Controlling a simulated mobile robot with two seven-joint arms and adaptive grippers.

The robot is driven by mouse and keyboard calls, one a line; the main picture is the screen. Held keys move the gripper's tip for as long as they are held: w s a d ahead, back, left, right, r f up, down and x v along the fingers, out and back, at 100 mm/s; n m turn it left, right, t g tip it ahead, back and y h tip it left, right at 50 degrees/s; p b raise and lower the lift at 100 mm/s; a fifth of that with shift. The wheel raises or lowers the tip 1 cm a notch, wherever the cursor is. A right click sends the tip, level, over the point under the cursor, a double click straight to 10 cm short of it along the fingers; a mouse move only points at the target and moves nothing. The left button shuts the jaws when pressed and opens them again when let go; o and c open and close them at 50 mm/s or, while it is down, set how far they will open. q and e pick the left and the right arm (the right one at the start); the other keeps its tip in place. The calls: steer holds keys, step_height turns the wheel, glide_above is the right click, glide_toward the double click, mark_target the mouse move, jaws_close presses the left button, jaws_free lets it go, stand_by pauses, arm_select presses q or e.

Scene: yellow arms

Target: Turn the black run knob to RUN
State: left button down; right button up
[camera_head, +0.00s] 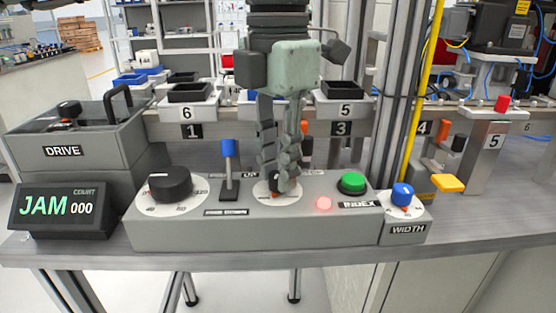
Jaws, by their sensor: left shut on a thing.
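The black run knob (277,192) sits on a round white dial (262,188) in the middle of the grey control panel (240,236). My left gripper (280,182) points down from above and is shut on this knob. Its fingers hide most of the knob and part of the dial lettering, so I cannot tell which mark the knob points at. My right gripper is not in view.
A larger black knob (170,183), a blue-tipped lever (228,165), a green button (352,182) and a lit red lamp (323,203) share the panel. A blue width knob (403,194) is at right. The display (58,207) reads JAM 000. A yellow post (417,100) rises at right.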

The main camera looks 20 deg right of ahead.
arm_select(q)
steer(key=m, duration=0.4)
steer(key=shift+m, duration=0.3)
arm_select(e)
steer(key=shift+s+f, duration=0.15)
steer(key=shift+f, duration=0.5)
arm_select(q)
steer(key=shift+m, duration=0.3)
steer(key=c, duration=1.3)
jaws_free()
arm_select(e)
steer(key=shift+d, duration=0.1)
arm_select(q)
steer(key=shift+r, duration=0.1)
step_height(320, 180, up, 12)
steer(key=shift+f, duration=0.1)
